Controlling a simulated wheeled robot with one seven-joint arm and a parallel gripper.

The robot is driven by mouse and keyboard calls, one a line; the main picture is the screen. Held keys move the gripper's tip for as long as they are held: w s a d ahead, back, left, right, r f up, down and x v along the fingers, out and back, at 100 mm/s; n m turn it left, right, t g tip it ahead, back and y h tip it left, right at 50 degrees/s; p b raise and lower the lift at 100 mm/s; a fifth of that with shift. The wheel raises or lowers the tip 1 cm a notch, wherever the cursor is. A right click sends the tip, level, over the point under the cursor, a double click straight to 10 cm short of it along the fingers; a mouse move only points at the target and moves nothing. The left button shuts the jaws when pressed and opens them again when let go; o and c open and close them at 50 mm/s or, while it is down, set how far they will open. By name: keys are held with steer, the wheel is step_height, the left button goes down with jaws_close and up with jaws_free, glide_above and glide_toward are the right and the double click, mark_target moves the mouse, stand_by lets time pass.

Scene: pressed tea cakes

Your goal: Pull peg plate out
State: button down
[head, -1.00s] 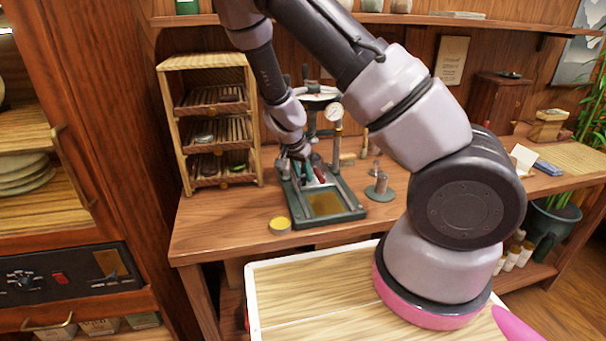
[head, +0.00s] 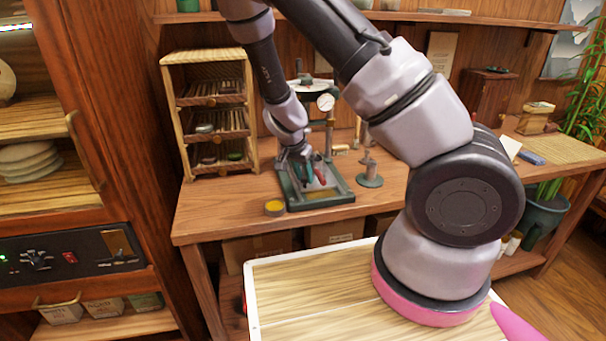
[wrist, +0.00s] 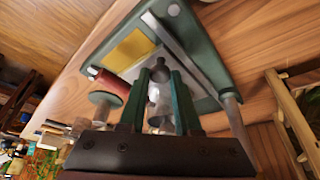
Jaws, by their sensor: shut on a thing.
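My gripper (head: 299,168) is low inside the small green press on the bench. In the wrist view its two teal fingers (wrist: 158,98) are shut on a silvery piece with rounded, peg-like parts (wrist: 159,76), apparently the peg plate. The fingers hide much of it, and I cannot tell how far it sits in the press. The press base (head: 333,200) is a green frame; it also shows in the wrist view (wrist: 205,50) with a yellow panel (wrist: 130,48). A red cylindrical part (head: 321,178) is beside the fingers, also in the wrist view (wrist: 110,82).
A round yellow tin (head: 274,208) stands left of the press base. A wooden rack (head: 205,55) stands behind and left. A metal stamp-like piece (head: 369,170) stands to the right. My arm hides part of the bench. Bare bench top (head: 225,205) shows at the left front.

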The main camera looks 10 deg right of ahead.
steer(key=c, duration=0.6)
jaws_free()
steer(key=shift+c, duration=0.2)
steer(key=v, duration=1)
steer(key=shift+r, duration=0.4)
steer(key=shift+s+a, duration=0.1)
steer(key=shift+s, duration=0.1)
